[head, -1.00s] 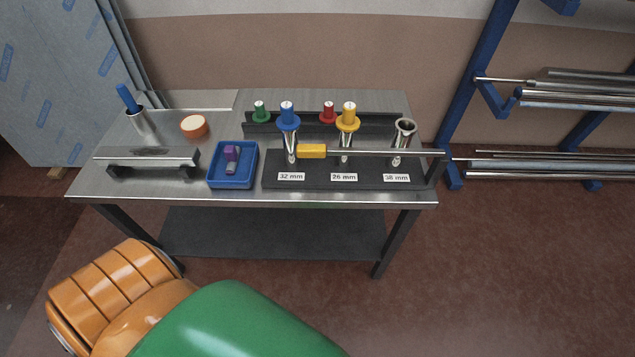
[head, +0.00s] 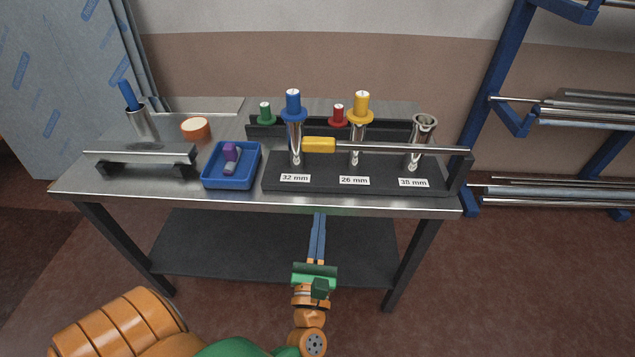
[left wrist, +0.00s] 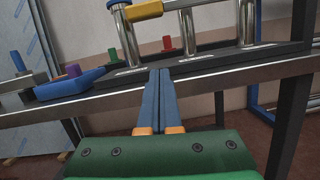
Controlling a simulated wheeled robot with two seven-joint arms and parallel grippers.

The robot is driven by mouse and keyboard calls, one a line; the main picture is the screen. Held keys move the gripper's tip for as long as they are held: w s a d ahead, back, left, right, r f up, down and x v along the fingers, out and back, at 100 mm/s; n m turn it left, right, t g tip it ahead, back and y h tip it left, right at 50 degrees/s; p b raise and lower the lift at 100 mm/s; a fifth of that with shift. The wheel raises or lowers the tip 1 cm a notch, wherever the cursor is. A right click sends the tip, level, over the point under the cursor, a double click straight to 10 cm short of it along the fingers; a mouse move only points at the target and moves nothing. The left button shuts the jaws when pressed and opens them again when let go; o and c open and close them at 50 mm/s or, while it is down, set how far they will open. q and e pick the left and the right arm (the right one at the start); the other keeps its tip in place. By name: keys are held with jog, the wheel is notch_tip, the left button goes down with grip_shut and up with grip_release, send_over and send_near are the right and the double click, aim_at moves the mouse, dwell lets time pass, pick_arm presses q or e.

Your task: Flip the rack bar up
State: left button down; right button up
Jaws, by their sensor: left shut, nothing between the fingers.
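The rack bar (head: 400,149) is a thin metal rod with a yellow grip (head: 319,145) at its left end. It lies level across the front of the upright tubes, its right end at the post on the right of the dark rack (head: 330,185). The yellow grip also shows at the top of the left wrist view (left wrist: 145,10). My left gripper (head: 319,216) is shut and empty, its blue fingers together, below and in front of the table's front edge under the rack. The fingers also show in the left wrist view (left wrist: 159,72). My right gripper is not in view.
Tubes labelled 32, 26 and 38 mm stand in the rack, with a blue plug (head: 293,104) and a yellow plug (head: 361,106) in two. Green (head: 265,113) and red plugs (head: 338,115) stand behind. A blue tray (head: 231,179) sits left. Blue shelving (head: 495,90) stands right.

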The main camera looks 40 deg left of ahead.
pick_arm(q)
jog(key=w+a+r, duration=0.1)
jog(key=w+a, duration=0.1)
jog(key=w+a+r+n+p, duration=0.1)
jog(key=w+a, duration=0.1)
jog(key=w, duration=0.1)
jog(key=w+a+r+n+y+p, duration=0.1)
jog(key=w+a, duration=0.1)
jog(key=shift+w+r, duration=0.25)
jog(key=shift+w, duration=0.15)
notch_tip(320, 180, up, 3)
jog(key=p, duration=0.3)
jog(key=shift+d+r, duration=0.1)
jog(key=shift+r, duration=0.35)
jog(key=shift+f, duration=0.1)
